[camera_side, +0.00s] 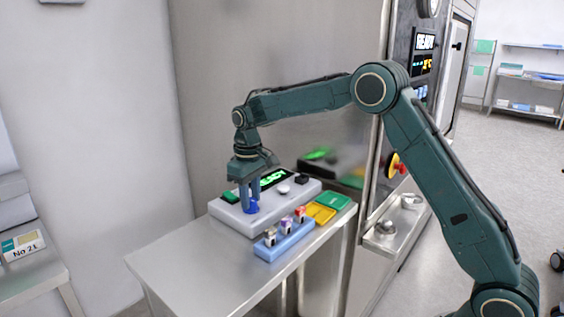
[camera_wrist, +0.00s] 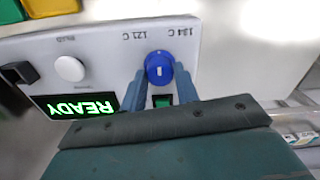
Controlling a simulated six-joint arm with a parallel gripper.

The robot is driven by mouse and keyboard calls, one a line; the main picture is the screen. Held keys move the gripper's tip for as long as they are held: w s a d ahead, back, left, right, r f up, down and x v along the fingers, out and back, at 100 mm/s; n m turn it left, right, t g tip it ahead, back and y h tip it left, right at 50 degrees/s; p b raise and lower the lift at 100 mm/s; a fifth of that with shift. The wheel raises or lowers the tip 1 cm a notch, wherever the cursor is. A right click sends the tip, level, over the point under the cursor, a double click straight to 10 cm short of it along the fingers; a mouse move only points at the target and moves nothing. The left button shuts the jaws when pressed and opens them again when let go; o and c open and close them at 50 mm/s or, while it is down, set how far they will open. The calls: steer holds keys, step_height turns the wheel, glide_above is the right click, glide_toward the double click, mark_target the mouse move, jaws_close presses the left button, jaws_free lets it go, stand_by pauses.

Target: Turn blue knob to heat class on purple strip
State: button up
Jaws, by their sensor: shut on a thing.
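The blue knob (camera_wrist: 159,68) sits on a pale control box (camera_side: 231,216). It has a short white mark, roughly vertical in the wrist view. Upside-down labels are printed beyond it: "121 C" to the upper left and what looks like "134 C" to the upper right. My gripper (camera_side: 250,202) points down over the box, with its two blue fingers shut on the knob from either side. A blue rack (camera_side: 284,242) holds several small vials; the middle one (camera_side: 285,224) looks purplish, but its strip is too small to read.
A lit green READY display (camera_wrist: 82,107), a white round knob (camera_wrist: 70,68) and a green button (camera_wrist: 162,100) are on the box. Yellow (camera_side: 320,213) and green (camera_side: 334,201) trays lie beside the rack. The steel table's front left (camera_side: 190,275) is clear.

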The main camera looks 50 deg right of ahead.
mark_target(251, 200)
steer(key=m, duration=0.6)
steer(key=shift+r, duration=0.1)
stand_by(0.4)
steer(key=o, duration=1)
steer(key=shift+c, duration=0.2)
step_height(251, 200, up, 14)
stand_by(0.5)
